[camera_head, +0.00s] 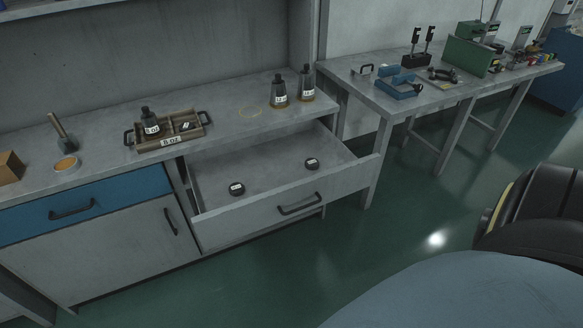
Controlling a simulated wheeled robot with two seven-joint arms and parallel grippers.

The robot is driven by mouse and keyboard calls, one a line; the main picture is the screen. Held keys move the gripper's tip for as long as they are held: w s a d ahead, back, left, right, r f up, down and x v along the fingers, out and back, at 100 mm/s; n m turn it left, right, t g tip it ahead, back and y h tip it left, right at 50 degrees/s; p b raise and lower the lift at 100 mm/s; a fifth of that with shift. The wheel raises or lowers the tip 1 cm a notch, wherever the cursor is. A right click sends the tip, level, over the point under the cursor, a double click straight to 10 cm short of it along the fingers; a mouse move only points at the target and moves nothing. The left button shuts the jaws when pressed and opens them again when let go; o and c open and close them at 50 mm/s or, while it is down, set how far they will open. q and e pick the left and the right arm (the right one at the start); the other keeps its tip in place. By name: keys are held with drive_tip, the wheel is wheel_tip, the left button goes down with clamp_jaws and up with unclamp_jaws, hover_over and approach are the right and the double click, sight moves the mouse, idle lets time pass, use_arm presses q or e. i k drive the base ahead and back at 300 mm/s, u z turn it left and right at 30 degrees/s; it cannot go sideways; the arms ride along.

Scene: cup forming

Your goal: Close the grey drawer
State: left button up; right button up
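The grey drawer (258,217) is pulled well out of the grey workbench, below the worktop and right of the blue drawer. Its dark bar handle (299,204) is on the front panel. Two small black round pieces with white labels lie inside the drawer, one at the left (237,189) and one at the right (312,164). Neither of my grippers shows in the head view. A dark rounded part of mine and a blue-grey surface fill the lower right corner.
On the worktop (230,127) stand a labelled tray (167,141), dark bottles (279,91), a hammer-like tool (62,134) and a round dish (66,165). The blue drawer (84,206) is shut. A second table (440,92) with tools stands right. Green floor (400,220) before the drawer is clear.

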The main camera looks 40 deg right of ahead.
sight(275, 167)
drive_tip(key=i, duration=1.35)
drive_tip(key=z, duration=1.2)
drive_tip(key=k, duration=0.6)
drive_tip(key=z, duration=0.05)
